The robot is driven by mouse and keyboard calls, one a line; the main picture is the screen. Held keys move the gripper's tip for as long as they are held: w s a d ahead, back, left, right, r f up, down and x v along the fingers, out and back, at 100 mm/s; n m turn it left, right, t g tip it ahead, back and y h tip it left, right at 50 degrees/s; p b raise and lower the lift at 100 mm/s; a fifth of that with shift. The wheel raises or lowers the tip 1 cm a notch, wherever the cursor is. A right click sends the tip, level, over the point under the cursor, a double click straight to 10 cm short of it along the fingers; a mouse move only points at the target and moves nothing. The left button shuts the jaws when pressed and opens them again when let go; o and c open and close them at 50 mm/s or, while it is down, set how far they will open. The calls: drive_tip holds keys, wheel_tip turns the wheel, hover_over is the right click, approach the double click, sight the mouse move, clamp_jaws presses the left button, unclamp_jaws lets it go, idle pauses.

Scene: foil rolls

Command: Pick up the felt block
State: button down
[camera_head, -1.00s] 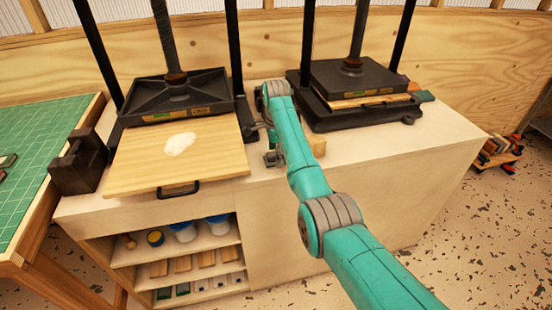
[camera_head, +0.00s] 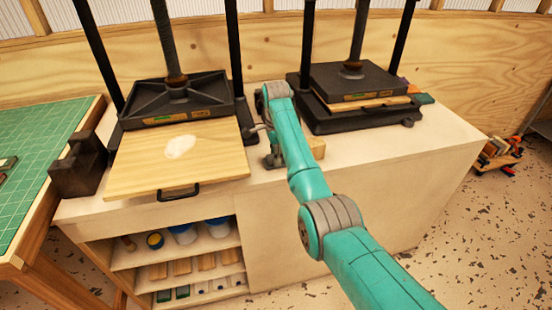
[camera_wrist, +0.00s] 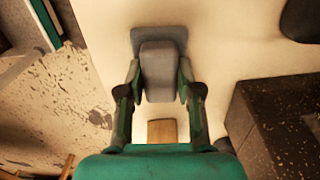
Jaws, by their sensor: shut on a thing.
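My gripper (camera_wrist: 159,72) is shut on a grey block (camera_wrist: 160,62), which I take to be the felt block, with one finger on each side. A wider flat grey part (camera_wrist: 142,38) shows behind it; I cannot tell whether it belongs to the block. In the head view my gripper (camera_head: 272,158) is at the bench top between the two presses, mostly hidden by my arm. I cannot tell whether the block is clear of the bench.
A small wooden block (camera_head: 318,147) lies just right of my gripper, also seen in the wrist view (camera_wrist: 162,130). The left press has a wooden board (camera_head: 140,165) pulled out with a white patch. A second black press (camera_head: 355,115) stands right. The bench's front right (camera_head: 400,155) is clear.

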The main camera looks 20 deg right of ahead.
wheel_tip(320, 180, up, 10)
drive_tip(key=shift+f, duration=0.2)
idle(0.3)
